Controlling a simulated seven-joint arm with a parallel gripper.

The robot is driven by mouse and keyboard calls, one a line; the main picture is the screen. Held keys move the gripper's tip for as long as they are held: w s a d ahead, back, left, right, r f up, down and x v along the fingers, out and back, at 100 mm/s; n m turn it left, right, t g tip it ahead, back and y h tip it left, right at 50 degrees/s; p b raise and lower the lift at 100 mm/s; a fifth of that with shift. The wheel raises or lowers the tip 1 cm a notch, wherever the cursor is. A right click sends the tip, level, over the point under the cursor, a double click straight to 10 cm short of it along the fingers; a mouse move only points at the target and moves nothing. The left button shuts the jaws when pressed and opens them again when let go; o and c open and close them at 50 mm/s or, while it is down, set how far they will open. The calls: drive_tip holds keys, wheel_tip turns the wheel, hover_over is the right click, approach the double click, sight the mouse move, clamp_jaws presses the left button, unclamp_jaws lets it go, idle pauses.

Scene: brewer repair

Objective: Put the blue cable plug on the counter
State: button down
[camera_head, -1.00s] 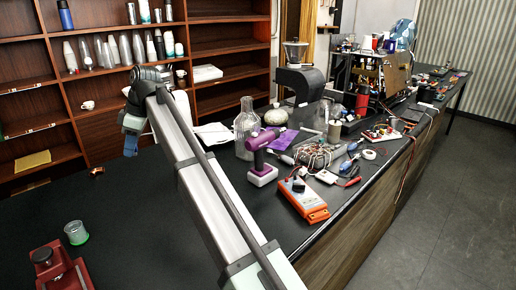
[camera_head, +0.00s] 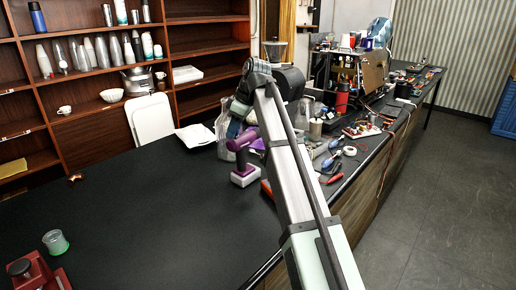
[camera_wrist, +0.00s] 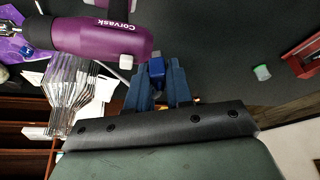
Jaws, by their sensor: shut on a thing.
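My gripper (camera_wrist: 159,84) is shut on the blue cable plug (camera_wrist: 156,69), which shows between the two blue fingertips in the wrist view. A small pale piece shows at the plug's far end. In the head view my gripper (camera_head: 234,127) hangs at the end of the arm, close to the purple drill; the plug cannot be made out there. The black counter (camera_head: 150,215) lies below; its left part is mostly bare. I cannot tell the exact height of the plug above it.
The purple drill (camera_head: 242,160) stands on the counter right beside my gripper, and a clear glass bottle (camera_head: 222,128) is behind it. Tools and loose parts crowd the counter to the right. A green-based cup (camera_head: 55,242) and a red device (camera_head: 38,272) are at the front left.

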drive_tip(key=s+d+m+t+h, duration=0.1)
drive_tip(key=s+d+m, duration=0.15)
drive_tip(key=d, duration=1.25)
drive_tip(key=s+d+m+t, duration=0.1)
drive_tip(key=d+m, duration=0.2)
drive_tip(key=d, duration=1.2)
drive_tip(key=shift+a+f, duration=0.2)
drive_tip(key=shift+f, duration=10.45)
drive_tip(key=shift+f, duration=0.15)
drive_tip(key=c, duration=1)
unclamp_jaws()
drive_tip(key=v, duration=1.2)
drive_tip(key=shift+w, duration=0.2)
